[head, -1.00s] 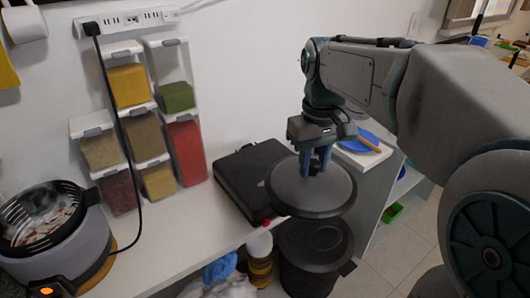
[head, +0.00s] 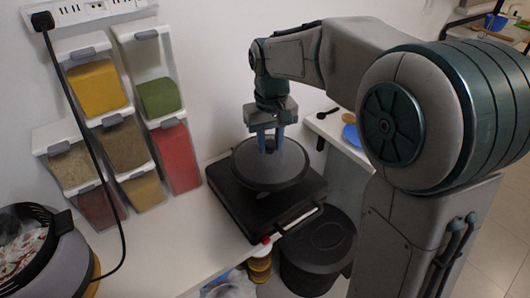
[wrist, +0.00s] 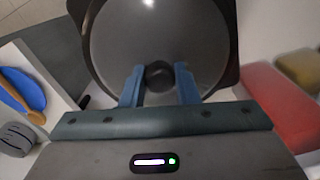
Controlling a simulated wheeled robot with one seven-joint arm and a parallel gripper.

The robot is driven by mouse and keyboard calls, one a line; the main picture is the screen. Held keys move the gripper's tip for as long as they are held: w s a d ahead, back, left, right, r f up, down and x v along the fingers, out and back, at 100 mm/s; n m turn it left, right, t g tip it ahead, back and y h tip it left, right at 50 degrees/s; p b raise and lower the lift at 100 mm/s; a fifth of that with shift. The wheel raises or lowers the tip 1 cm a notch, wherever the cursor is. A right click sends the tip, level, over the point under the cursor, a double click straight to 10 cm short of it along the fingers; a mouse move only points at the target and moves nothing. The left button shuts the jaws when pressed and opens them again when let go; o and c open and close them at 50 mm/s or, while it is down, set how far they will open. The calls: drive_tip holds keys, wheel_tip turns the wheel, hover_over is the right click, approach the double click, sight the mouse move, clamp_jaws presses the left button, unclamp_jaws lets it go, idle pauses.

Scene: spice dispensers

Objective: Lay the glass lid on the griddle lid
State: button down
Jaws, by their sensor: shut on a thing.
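The glass lid (head: 268,172) is round and grey with a dark rim and a central knob. My gripper (head: 270,145) is shut on its knob; in the wrist view the knob (wrist: 158,74) sits between the two blue fingers. The lid is roughly level over the black griddle lid (head: 232,203), which lies flat on the white counter with its handle toward the front right. The glass lid covers much of the griddle lid's top. I cannot tell whether the two touch or a small gap remains.
Stacked spice dispensers (head: 120,140) stand against the wall on the left. An air-fryer-like pot (head: 40,255) is at lower left. A black bin (head: 318,250) stands below the counter's front edge. A blue plate (head: 351,134) lies on the surface to the right.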

drive_tip(key=shift+w+a+f, duration=0.4)
drive_tip(key=shift+w+a, duration=0.05)
drive_tip(key=shift+a, duration=0.15)
drive_tip(key=shift+f, duration=2)
drive_tip(key=shift+f, duration=0.1)
drive_tip(key=c, duration=1.1)
unclamp_jaws()
